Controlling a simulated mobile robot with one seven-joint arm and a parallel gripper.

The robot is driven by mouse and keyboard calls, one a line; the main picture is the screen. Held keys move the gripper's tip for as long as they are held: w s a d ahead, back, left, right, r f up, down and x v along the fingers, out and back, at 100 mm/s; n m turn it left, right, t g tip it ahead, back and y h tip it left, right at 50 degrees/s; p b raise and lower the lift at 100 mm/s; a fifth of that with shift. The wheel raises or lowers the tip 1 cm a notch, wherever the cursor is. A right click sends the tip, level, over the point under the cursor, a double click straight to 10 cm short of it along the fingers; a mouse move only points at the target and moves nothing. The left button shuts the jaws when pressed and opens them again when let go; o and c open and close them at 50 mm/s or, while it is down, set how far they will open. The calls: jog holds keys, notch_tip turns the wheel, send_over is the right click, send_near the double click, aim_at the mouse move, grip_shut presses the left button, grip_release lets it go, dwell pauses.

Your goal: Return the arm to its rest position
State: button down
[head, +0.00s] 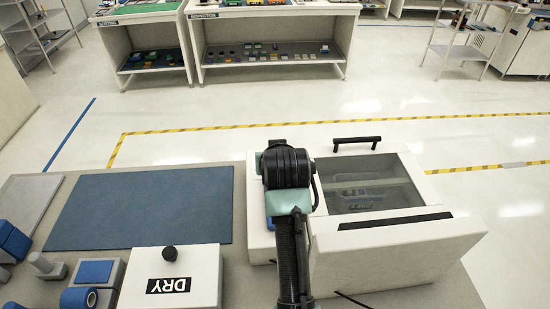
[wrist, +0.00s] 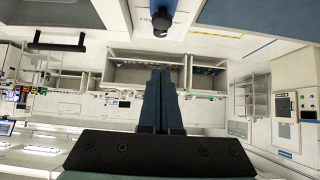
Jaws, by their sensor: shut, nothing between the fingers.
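My arm (head: 288,215) rises from the bottom middle of the head view, folded above the bench between the DRY box and the glass-lidded cabinet. My gripper does not show clearly there; its fingers are hidden behind the arm. In the wrist view my gripper (wrist: 162,80) points away from the camera. Its two dark fingers lie together with nothing between them, well clear of any object. The room appears upside down in that view.
The white DRY box (head: 204,262) with a black knob and the blue mat (head: 140,208) are on the bench left of my arm. The white cabinet (head: 400,250) with a glass lid (head: 372,186) and black handle (head: 356,141) is right. Shelved benches (head: 270,75) stand beyond open floor.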

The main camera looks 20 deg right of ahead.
jog(key=shift+s+a+r, duration=0.15)
jog(key=shift+s+r, duration=0.25)
jog(key=shift+s, duration=0.05)
